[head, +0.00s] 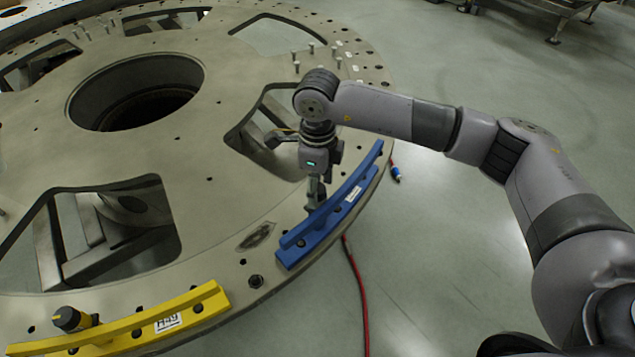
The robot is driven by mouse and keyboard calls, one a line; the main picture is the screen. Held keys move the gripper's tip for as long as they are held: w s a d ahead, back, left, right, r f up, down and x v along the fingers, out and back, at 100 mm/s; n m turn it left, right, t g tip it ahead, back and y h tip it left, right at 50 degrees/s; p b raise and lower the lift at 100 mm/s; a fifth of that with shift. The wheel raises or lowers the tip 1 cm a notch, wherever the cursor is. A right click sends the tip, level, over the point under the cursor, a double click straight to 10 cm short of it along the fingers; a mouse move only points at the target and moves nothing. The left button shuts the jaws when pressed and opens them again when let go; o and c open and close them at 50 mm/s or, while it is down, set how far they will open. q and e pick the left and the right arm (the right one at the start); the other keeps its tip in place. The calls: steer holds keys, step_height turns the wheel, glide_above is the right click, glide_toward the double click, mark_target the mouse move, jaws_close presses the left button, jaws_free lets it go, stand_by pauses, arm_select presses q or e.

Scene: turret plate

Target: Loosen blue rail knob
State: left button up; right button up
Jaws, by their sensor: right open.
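The blue rail (352,188) is a curved bar fixed along the near right rim of the large metal turret plate (215,240). It has several dark holes and a white label. My right gripper (314,203) points down at the inner side of the blue rail, near its middle. Its jaws are open, but they show small and dark. I cannot make out the blue rail's knob; the gripper may hide it. I cannot tell whether the fingers touch the rail. My left gripper is out of view.
A yellow rail (190,304) with a black knob (70,319) sits on the rim at lower left. Several upright bolts (311,48) stand on the far rim. The plate has large cut-outs. A red hose (357,285) lies on the open floor (440,270).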

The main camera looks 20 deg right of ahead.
steer(key=c, duration=1.1)
steer(key=shift+w+f+n+b, duration=0.15)
steer(key=shift+n+b, duration=0.15)
steer(key=shift+b, duration=0.4)
steer(key=shift+c, duration=0.2)
steer(key=n+b, duration=0.8)
steer(key=b, duration=0.2)
steer(key=shift+b, duration=0.35)
steer(key=n+b, duration=0.3)
steer(key=n, duration=0.1)
steer(key=shift+n, duration=0.4)
steer(key=shift+r+n+b, duration=0.2)
steer(key=shift+n+b, duration=1.05)
steer(key=shift+n, duration=0.95)
steer(key=o, duration=1.1)
